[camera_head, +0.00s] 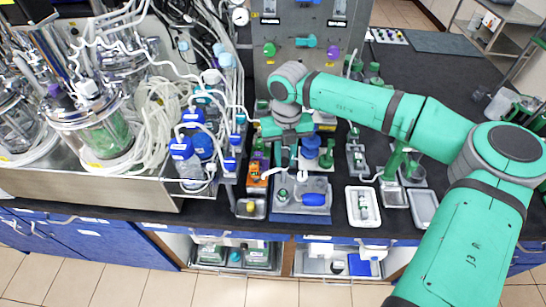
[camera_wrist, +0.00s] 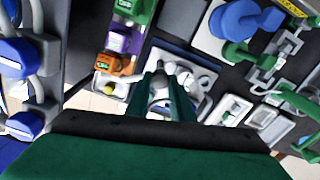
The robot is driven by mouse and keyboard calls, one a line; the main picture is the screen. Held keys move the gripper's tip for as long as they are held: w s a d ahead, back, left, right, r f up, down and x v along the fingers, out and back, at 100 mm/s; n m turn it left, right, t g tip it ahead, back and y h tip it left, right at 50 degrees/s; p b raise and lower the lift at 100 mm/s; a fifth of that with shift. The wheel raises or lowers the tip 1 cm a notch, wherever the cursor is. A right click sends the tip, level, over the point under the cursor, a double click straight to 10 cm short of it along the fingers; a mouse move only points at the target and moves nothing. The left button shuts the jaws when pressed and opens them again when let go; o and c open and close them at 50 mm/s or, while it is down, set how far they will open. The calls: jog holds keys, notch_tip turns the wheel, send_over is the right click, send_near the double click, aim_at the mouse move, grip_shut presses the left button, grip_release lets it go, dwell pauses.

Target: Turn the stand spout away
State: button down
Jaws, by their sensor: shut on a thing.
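My gripper (camera_head: 285,158) points down over a grey-blue stand base (camera_head: 290,216) at the front of the bench. In the wrist view its two green fingers (camera_wrist: 168,88) are close together, shut on a small pale part that I take to be the stand spout (camera_wrist: 170,68). A pale curved piece also shows just right of the fingers in the head view (camera_head: 303,174). The fingers hide much of the held part, so its exact direction is unclear. A blue piece (camera_head: 314,199) and a small green-topped item (camera_head: 283,194) sit on the base.
An orange device (camera_head: 257,173) stands close left. A white tray (camera_head: 350,220) with a small vial lies right of the stand. Blue-capped bottles (camera_head: 181,150) and white tubing crowd the left. A blue round piece (camera_wrist: 240,22) stands nearby.

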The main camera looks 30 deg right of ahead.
dwell(0.4)
jog(key=c, duration=1.5)
grip_release()
jog(key=shift+c, duration=0.2)
notch_tip(320, 180, up, 11)
jog(key=shift+f, duration=0.15)
